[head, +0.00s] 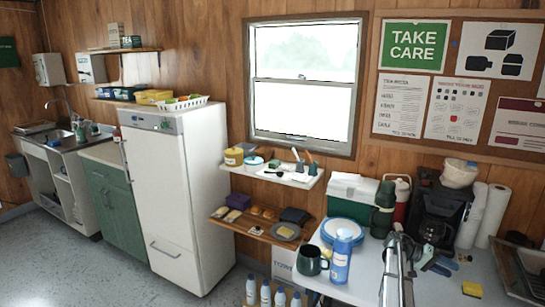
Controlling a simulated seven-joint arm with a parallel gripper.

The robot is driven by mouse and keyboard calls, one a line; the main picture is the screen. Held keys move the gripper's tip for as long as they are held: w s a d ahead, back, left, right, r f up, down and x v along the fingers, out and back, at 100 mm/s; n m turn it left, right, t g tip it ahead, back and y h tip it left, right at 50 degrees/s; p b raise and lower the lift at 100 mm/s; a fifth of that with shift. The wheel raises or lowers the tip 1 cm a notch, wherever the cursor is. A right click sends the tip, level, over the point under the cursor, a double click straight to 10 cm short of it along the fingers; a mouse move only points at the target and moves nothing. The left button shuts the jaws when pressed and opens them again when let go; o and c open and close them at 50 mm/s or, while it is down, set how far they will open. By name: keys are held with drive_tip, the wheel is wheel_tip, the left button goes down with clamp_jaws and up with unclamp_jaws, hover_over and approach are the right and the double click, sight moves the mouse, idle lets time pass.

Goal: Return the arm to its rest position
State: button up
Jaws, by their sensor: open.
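My arm (393,275) rises from the bottom edge of the head view, in front of the white table (350,288). Its upper end bends to the right. My gripper (438,265) shows as small dark parts above the table, in front of the coffee maker. It is open, and I see nothing held in it. Its fingers are small and hard to make out against the dark things behind. My arm covers part of the table.
A blue bottle (341,258), dark mug (311,261), blue-rimmed plates (341,230), green-and-white cooler (351,196), coffee maker (437,218) and yellow sponge (472,289) stand around my arm. Paper rolls (493,215) and a dark rack (525,270) are right. Floor space is open left.

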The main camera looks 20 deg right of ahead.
drive_tip(key=s+a+r+m+g+y, duration=0.1)
drive_tip(key=s+a+m, duration=0.3)
drive_tip(key=a, duration=0.9)
drive_tip(key=s+a+r+m+g+y, duration=0.1)
drive_tip(key=s+a+r+m+y, duration=0.2)
drive_tip(key=a, duration=0.9)
drive_tip(key=s+a+f+n+t, duration=0.15)
drive_tip(key=a+f+n, duration=0.5)
drive_tip(key=f, duration=0.65)
drive_tip(key=s+a+f+n+t, duration=0.1)
drive_tip(key=a+f+n+t, duration=0.25)
drive_tip(key=a+f, duration=0.85)
drive_tip(key=s+a+f+n+y, duration=0.6)
drive_tip(key=s+a+f+n, duration=0.2)
drive_tip(key=s+a+f, duration=0.9)
drive_tip(key=a+f, duration=0.2)
drive_tip(key=a, duration=0.2)
drive_tip(key=shift+s+a+y, duration=0.15)
drive_tip(key=shift+a+y, duration=0.05)
drive_tip(key=shift+y, duration=0.2)
